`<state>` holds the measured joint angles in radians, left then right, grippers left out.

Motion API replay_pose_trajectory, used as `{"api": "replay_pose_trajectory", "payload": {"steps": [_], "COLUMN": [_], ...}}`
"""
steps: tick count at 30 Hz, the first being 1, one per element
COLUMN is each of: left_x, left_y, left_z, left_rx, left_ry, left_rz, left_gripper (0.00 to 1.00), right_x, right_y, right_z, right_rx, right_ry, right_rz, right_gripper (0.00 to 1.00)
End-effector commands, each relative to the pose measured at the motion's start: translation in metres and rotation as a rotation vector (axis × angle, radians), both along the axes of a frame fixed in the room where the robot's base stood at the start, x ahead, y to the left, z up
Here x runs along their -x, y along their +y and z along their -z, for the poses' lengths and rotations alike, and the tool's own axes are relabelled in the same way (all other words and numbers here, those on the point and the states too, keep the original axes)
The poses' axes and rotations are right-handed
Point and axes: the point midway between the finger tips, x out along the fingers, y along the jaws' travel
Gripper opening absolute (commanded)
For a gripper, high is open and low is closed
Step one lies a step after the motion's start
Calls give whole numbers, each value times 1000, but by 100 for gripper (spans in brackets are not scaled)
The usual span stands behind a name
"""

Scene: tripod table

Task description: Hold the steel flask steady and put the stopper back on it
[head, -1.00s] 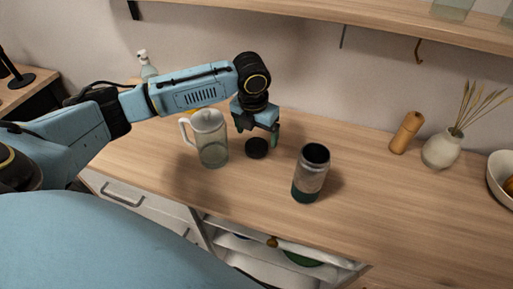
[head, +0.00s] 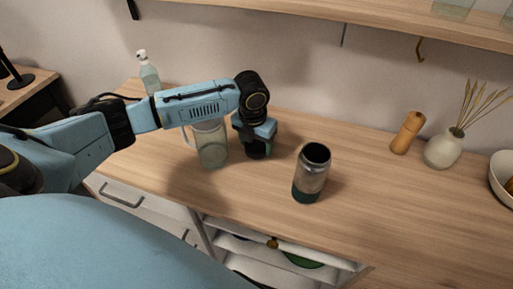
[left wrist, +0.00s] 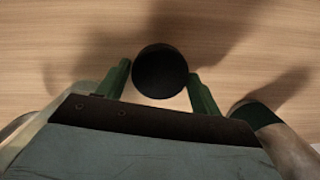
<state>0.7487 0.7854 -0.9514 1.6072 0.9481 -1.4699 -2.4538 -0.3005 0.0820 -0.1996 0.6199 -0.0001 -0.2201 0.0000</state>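The steel flask (head: 311,172), with a dark green base band, stands upright and open-topped on the counter. Part of it shows at the lower right of the left wrist view (left wrist: 288,150). The black round stopper (left wrist: 160,71) lies on the counter to the left of the flask. In the head view the stopper (head: 256,153) is partly hidden by my left gripper (head: 258,146), which is low over it. My right gripper is in neither view.
A clear jug (head: 212,150) stands close to the left of my left gripper, partly behind my arm. A soap bottle (head: 149,75) is behind. A wooden mill (head: 407,133), a vase (head: 442,150) and a bowl (head: 501,178) stand at right. The counter right of the flask is clear.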

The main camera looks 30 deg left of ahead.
Motion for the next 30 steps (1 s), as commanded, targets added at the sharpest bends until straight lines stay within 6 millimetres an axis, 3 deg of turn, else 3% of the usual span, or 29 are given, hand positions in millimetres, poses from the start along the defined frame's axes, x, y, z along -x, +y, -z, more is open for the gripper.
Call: {"api": "replay_pose_trajectory", "payload": {"steps": [1, 6, 14, 30], "left_x": [0, 0, -1, -1], "left_y": [0, 0, 0, 0], "left_z": [0, 0, -5, -94], "left_rx": [0, 0, 0, 1], "left_ry": [0, -1, -2, -2], "left_rz": [0, 0, 0, -1], "left_gripper": [59, 38, 38, 38], "right_x": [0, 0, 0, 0], "right_y": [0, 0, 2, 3], "right_z": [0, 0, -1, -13], "right_rx": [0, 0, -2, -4], "right_ry": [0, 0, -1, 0], "right_rz": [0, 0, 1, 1], "right_gripper": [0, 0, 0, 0]}}
